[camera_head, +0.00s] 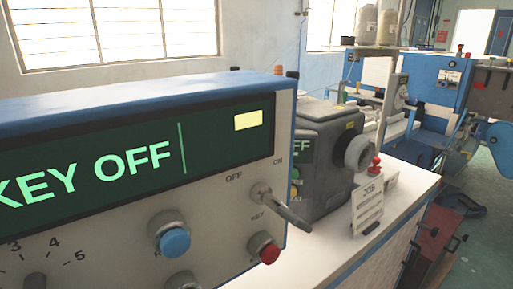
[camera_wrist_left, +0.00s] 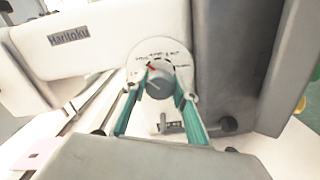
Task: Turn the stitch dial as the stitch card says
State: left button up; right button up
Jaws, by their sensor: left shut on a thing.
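In the left wrist view the stitch dial is a grey knob (camera_wrist_left: 159,84) in front of a pale round plate (camera_wrist_left: 160,50) with small markings. A short red mark shows near the knob's upper left; the markings are too small to read. My left gripper (camera_wrist_left: 158,88) has its teal fingers on either side of the knob and is shut on it. A white card (camera_head: 368,208) headed "JOB" stands at the bench edge in the head view; its smaller lines cannot be read. My right gripper is not in view.
A blue-framed control box (camera_head: 150,195) reading "KEY OFF" fills the left of the head view, with a key switch (camera_head: 264,193), a blue button (camera_head: 174,242) and a red button (camera_head: 264,250). The white machine body (camera_wrist_left: 100,40) labelled "Haritoku" borders the dial.

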pick_arm(q)
jog(key=m, duration=1.1)
jog(key=shift+m, duration=0.4)
jog(key=m, duration=0.6)
jog(key=m+p, duration=0.1)
jog(key=m, duration=0.5)
dwell(0.4)
jog(key=o, duration=1.1)
